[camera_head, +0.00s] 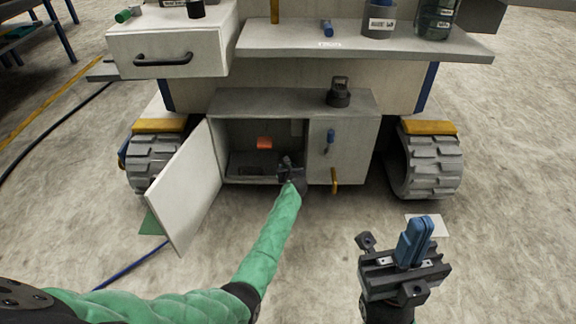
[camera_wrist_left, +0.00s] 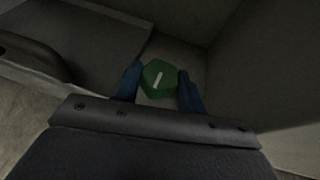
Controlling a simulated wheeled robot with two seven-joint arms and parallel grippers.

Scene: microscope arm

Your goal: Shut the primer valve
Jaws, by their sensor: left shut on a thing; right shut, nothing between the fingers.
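A green faceted knob (camera_wrist_left: 153,82) with a white line, seemingly the primer valve, sits deep inside the cabinet in the left wrist view. Its white line runs nearly upright there, leaning slightly. The blue fingers of my left gripper (camera_wrist_left: 158,76) are on both sides of the knob and shut on it. In the head view my left gripper (camera_head: 291,168) is at the open cabinet (camera_head: 258,130), and its wrist hides the knob. My right gripper (camera_head: 416,238) is shut and empty, held over the floor at the lower right, its blue fingers together.
The cabinet's white door (camera_head: 185,190) stands open on the left. A closed panel with a blue handle (camera_head: 331,138) and a yellow handle (camera_head: 335,181) is to the right. An orange glowing patch (camera_head: 264,143) shows inside. A drawer (camera_head: 170,55) and shelf (camera_head: 360,40) overhang above.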

